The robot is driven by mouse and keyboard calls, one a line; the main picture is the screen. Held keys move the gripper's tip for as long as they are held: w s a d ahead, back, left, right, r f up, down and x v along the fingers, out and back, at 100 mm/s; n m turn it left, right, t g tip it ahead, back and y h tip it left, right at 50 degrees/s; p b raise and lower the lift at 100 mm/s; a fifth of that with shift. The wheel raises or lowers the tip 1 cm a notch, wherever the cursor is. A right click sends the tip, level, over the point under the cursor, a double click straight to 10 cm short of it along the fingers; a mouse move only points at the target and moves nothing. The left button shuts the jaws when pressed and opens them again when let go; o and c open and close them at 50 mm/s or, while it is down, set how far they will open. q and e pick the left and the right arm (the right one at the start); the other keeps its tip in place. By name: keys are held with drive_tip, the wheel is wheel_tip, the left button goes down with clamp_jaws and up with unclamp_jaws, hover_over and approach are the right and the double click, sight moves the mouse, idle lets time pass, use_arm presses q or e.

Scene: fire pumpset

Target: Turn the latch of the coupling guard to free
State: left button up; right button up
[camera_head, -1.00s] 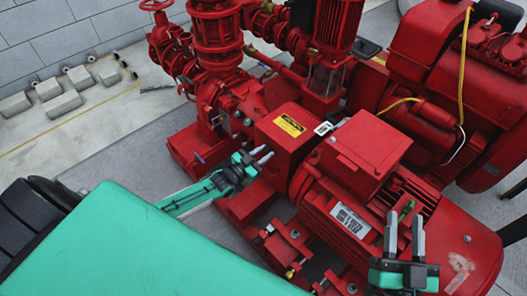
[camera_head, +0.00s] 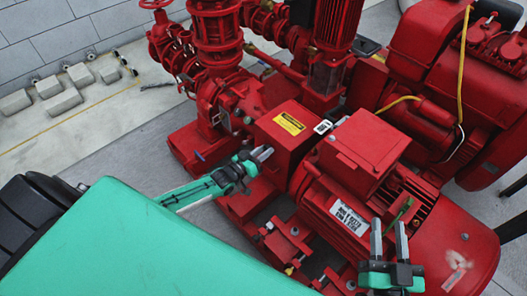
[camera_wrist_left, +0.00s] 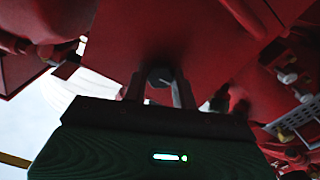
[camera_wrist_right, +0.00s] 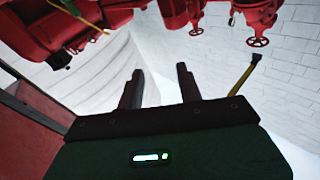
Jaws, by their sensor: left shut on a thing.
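The coupling guard (camera_head: 285,136) is a red box with a yellow label, between the pump and the motor. Its latch (camera_wrist_left: 160,76) shows in the left wrist view as a small dark grey knob on the guard's red face. My left gripper (camera_head: 263,153) is at the guard's near side, and its two fingers stand on either side of the knob, shut on it. The latch is hidden by the fingers in the head view. My right gripper (camera_head: 389,240) is open and empty in front of the motor; it also shows in the right wrist view (camera_wrist_right: 160,85).
The red motor (camera_head: 350,205) stands right of the guard, close behind my right gripper. Red pump pipes (camera_head: 215,50) rise at the back. A red engine (camera_head: 430,70) stands at the back right. Grey blocks (camera_head: 62,103) lie on the floor by the wall at the left.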

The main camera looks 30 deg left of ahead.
use_arm(q)
drive_tip(key=shift+f, duration=0.1)
drive_tip(key=o, duration=1)
drive_tip(key=shift+s, duration=0.1)
drive_tip(key=p+v, duration=0.2)
drive_tip(key=v, duration=1.1)
drive_tip(key=shift+s+a+p, duration=0.2)
drive_tip(key=shift+s+p, duration=0.15)
use_arm(e)
drive_tip(key=s+f+g+h, duration=0.1)
drive_tip(key=s+f+g, duration=0.3)
drive_tip(key=f+g, duration=0.2)
drive_tip(key=shift+a+f, duration=0.4)
drive_tip(key=shift+f, duration=0.85)
